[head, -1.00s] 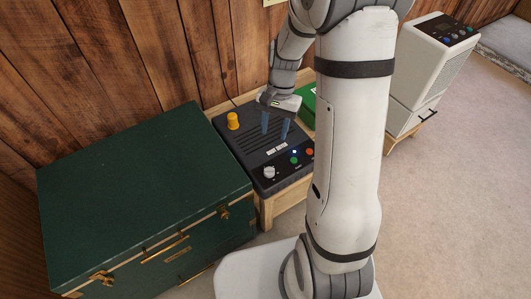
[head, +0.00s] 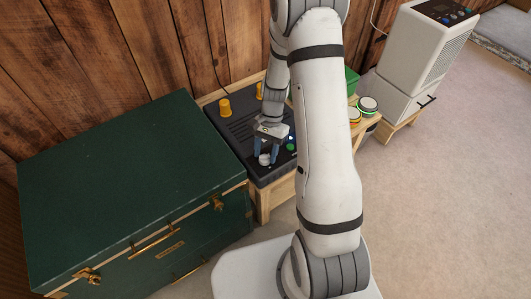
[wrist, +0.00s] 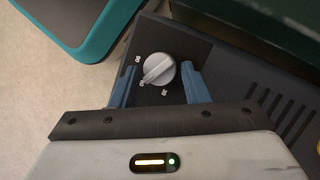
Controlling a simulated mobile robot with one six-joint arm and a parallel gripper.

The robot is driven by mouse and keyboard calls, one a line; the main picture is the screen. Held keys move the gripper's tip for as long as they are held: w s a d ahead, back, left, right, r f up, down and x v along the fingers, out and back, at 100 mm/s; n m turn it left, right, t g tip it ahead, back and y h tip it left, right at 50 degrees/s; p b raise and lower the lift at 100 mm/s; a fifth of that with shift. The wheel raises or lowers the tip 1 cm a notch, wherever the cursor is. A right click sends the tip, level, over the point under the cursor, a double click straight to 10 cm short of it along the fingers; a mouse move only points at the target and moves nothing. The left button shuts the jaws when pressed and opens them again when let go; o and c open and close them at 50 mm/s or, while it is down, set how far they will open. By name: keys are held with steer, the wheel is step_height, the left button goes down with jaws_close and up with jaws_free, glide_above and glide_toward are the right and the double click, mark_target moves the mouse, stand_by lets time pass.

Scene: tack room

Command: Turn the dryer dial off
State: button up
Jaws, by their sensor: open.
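The dryer dial (head: 264,159) is a pale grey round knob at the front left corner of the black dryer (head: 240,131). In the wrist view the dial (wrist: 159,70) has a pointer line slanting to the lower left, near a printed mark that seems to read 60. Other marks sit around it. My gripper (head: 266,153) is open over the dial. In the wrist view its two blue fingers (wrist: 159,82) stand on either side of the knob, with a gap visible on each side. In the head view my arm hides the right part of the dryer.
A green trunk (head: 130,180) with brass latches stands close on the left. The dryer sits on a low wooden bench (head: 275,196) against a plank wall. Orange posts (head: 224,108) rise from its back. Round tins (head: 367,105) and a white appliance (head: 425,45) are at right.

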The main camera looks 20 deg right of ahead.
steer(key=c, duration=0.7)
